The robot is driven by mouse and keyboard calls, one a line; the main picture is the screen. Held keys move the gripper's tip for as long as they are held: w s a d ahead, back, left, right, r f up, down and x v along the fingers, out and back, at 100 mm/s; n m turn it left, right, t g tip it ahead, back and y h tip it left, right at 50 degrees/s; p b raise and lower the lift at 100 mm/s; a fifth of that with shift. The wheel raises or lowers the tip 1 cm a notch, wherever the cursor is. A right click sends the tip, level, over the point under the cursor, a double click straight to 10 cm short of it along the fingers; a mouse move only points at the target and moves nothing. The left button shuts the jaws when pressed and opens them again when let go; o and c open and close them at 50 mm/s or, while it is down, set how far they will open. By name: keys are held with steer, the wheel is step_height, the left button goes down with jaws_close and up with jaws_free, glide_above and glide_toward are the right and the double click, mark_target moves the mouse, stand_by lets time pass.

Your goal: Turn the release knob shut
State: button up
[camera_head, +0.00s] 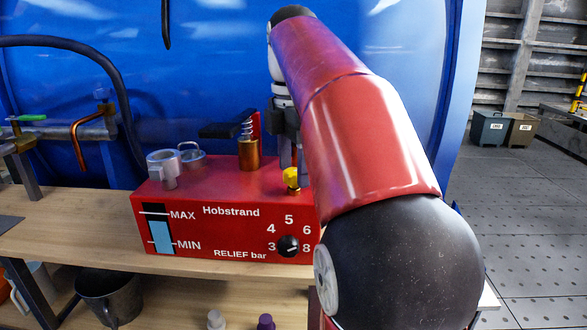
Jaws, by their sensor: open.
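A red box marked Hobstrand (190,215) stands on the wooden bench. A small yellow knob (291,174) on a brass fitting sits on the right part of its top; it appears to be the release knob. My gripper (290,162) points down at the knob, with its jaws open. My red arm hides its right side, so I cannot tell whether the fingers touch the knob or stand around it. A black dial (288,246) marked RELIEF bar, with numbers around it, is on the front face.
A brass cylinder with a spring and black lever (248,150) stands left of my gripper. Metal caps (163,168) sit on the box's left top. A blue wall (220,60) rises behind. The bench (70,235) is mostly clear at left; pots stand below.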

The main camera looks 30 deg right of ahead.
steer(key=shift+f, duration=0.1)
steer(key=c, duration=1)
steer(key=shift+o, duration=0.2)
